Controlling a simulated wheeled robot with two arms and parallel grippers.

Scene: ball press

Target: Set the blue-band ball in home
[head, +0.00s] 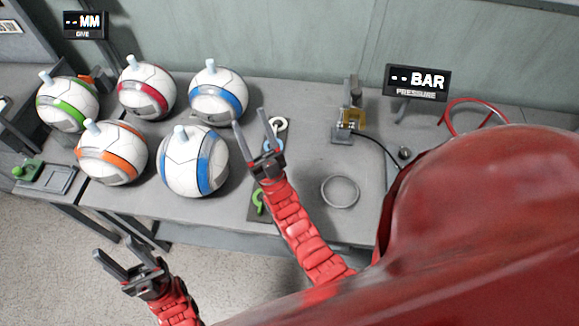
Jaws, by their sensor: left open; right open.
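Two white balls carry blue bands: one (193,161) in the front row and one (218,91) in the back row, both on the grey bench with a pale plug on top. My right gripper (250,117) is open and empty, just right of these balls; I cannot tell whether it touches either. My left gripper (113,246) is open and empty, low at the left, in front of the bench edge. No place marked home is readable; a bare grey ring (340,191) lies on the bench to the right.
Green-band (67,104), red-band (146,92) and orange-band (112,153) balls stand close by on the left. A brass-coloured device (350,118), a BAR display (417,82) and a red hoop (473,118) are at the back right. Bench around the grey ring is clear.

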